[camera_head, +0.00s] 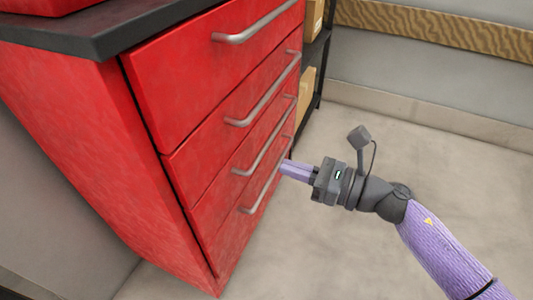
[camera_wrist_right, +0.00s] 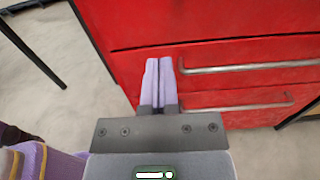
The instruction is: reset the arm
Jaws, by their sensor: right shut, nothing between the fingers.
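My right arm (camera_head: 432,238) comes in from the lower right of the head view. My right gripper (camera_head: 284,167) is shut and empty, and its fingertips point left toward the lower drawers of a red cabinet (camera_head: 85,165). In the right wrist view the two purple fingers (camera_wrist_right: 158,62) lie side by side in front of the red drawer fronts, left of a silver handle (camera_wrist_right: 250,67). I cannot tell the exact gap between fingertips and cabinet. My left gripper is not in the head view.
The red cabinet has several drawers with silver bar handles (camera_head: 258,22) and a dark top (camera_head: 90,38). All the drawers look closed. A black shelf with cardboard boxes (camera_head: 313,18) stands behind it. Bare floor (camera_head: 340,250) lies right of the cabinet, with a wall (camera_head: 430,65) beyond.

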